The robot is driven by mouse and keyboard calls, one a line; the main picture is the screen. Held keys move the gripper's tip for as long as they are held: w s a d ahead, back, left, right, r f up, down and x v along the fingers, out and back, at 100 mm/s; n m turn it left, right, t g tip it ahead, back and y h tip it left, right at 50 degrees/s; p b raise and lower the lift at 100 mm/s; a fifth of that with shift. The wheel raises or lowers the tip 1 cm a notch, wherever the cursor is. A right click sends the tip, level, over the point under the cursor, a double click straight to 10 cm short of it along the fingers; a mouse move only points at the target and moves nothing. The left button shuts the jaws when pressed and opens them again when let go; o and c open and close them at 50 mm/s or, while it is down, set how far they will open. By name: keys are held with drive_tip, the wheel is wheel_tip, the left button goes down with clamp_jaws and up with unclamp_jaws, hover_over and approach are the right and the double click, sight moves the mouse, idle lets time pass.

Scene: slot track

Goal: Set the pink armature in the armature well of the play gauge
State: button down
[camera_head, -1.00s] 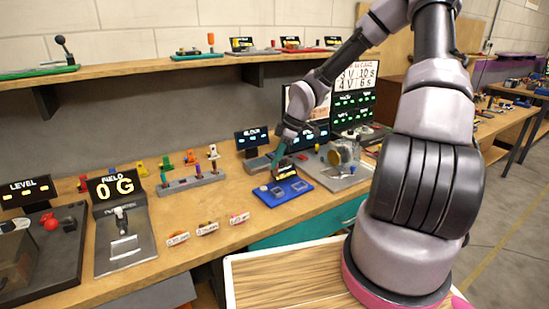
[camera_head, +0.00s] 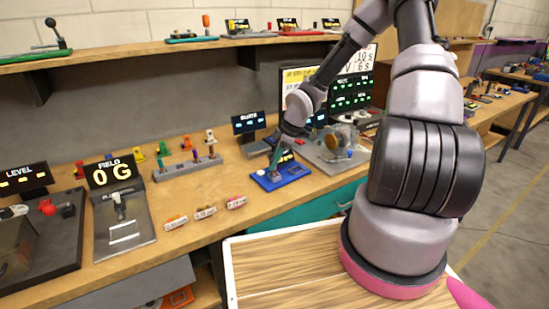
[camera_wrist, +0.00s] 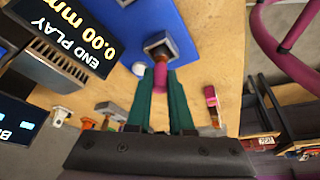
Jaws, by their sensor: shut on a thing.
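My gripper (camera_wrist: 160,88) has green fingers shut on the pink armature (camera_wrist: 160,79), seen in the wrist view. The armature's far, brownish end points at a grey square-rimmed socket with a dark opening, the armature well (camera_wrist: 168,48), on the blue play gauge (camera_wrist: 128,27). The tip overlaps the socket's near rim in this view; whether it touches or is inside, I cannot tell. In the head view the gripper (camera_head: 275,160) is low over the left part of the blue play gauge (camera_head: 291,180); the armature is not distinct there.
Several labelled small parts lie in front of the gauge, including a pink one (camera_head: 236,202). A grey peg rack (camera_head: 187,170) stands to the left, and a grey plate with a round brass-coloured device (camera_head: 341,136) to the right. Bare wood lies between the rack and the labelled parts.

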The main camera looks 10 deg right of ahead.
drive_tip(key=shift+f, duration=0.35)
idle(0.6)
drive_tip(key=c, duration=0.7)
unclamp_jaws()
drive_tip(key=s+d+r+m+h, duration=0.2)
drive_tip(key=s+d+r+m, duration=0.1)
drive_tip(key=r, duration=0.6)
drive_tip(key=s+d+r+m+t+h, duration=0.1)
drive_tip(key=s+d+r+m+h, duration=0.2)
drive_tip(key=r, duration=0.5)
drive_tip(key=s+d+r+m, duration=0.3)
drive_tip(key=r+m, duration=0.1)
drive_tip(key=r, duration=0.5)
drive_tip(key=s+a+r+m+t+y, duration=0.1)
drive_tip(key=s+r+m, duration=0.2)
drive_tip(key=s+r, duration=0.1)
drive_tip(key=s+a+r+m+t+y, duration=0.1)
drive_tip(key=s+r+m+t, duration=0.1)
drive_tip(key=s+r, duration=0.3)
drive_tip(key=s+a+r+m+t, duration=0.1)
drive_tip(key=s+r+m, duration=0.3)
drive_tip(key=r, duration=0.1)
drive_tip(key=shift+s+a+r+m+t+y, duration=0.2)
drive_tip(key=shift+r+m+t+y, duration=0.1)
drive_tip(key=shift+r+t+y, duration=0.1)
